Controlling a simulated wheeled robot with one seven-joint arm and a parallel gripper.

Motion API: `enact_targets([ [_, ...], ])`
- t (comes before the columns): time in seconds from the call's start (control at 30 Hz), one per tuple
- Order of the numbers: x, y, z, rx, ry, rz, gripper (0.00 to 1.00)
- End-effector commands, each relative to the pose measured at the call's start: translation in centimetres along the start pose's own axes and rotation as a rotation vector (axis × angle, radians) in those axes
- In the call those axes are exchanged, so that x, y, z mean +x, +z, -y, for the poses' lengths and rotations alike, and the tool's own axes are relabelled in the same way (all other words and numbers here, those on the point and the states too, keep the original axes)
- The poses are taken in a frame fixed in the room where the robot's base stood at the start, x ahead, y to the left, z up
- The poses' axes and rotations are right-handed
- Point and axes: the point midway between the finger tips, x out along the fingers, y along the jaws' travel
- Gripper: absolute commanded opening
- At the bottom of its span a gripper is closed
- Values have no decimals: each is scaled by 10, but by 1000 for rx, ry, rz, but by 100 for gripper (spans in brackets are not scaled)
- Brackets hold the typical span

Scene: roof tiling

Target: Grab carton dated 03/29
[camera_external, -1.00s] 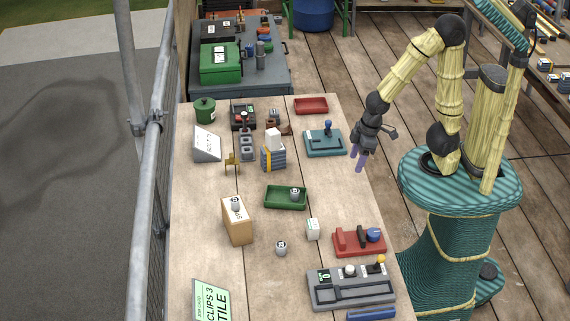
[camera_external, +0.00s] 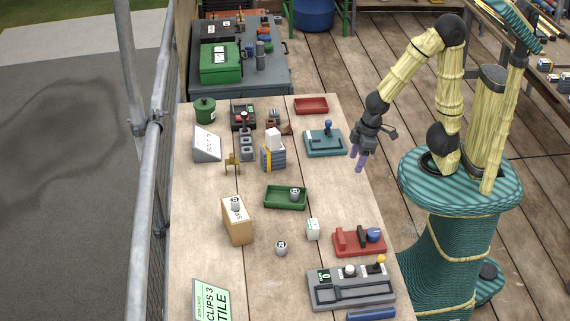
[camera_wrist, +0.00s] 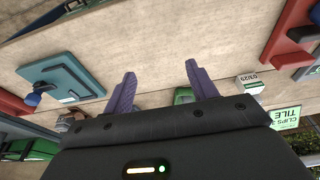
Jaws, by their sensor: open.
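A small white carton (camera_wrist: 250,84) with the printed date 03/29 lies right of my gripper in the wrist view. In the external view a small white carton (camera_external: 313,229) stands on the table left of the red device; its print is too small to read there, but its place matches. My gripper (camera_external: 360,160) is open and empty, raised by the table's right edge, well behind and to the right of that carton. Its two purple fingers (camera_wrist: 160,82) are apart in the wrist view. Another white carton (camera_external: 273,142) sits on a grey-and-yellow stack.
A red device (camera_external: 358,242) is close to the right of the dated carton. A green tray (camera_external: 272,198) holding a small cylinder, a loose cylinder (camera_external: 281,248) and a tan box (camera_external: 239,226) stand nearby. A teal device (camera_external: 322,143) is beside my gripper. Bare tabletop lies between.

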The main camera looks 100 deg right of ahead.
Motion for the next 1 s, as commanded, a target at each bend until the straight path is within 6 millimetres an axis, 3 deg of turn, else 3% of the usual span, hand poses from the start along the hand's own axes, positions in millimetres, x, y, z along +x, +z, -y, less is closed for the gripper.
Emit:
enact_targets([
  [0.57, 2, -4, 0, 54, -10, 33, 55],
  [0.77, 15, -19, 6, 322, -72, 204, 55],
  [1.0, 36, -49, 29, 742, -221, 486, 55],
])
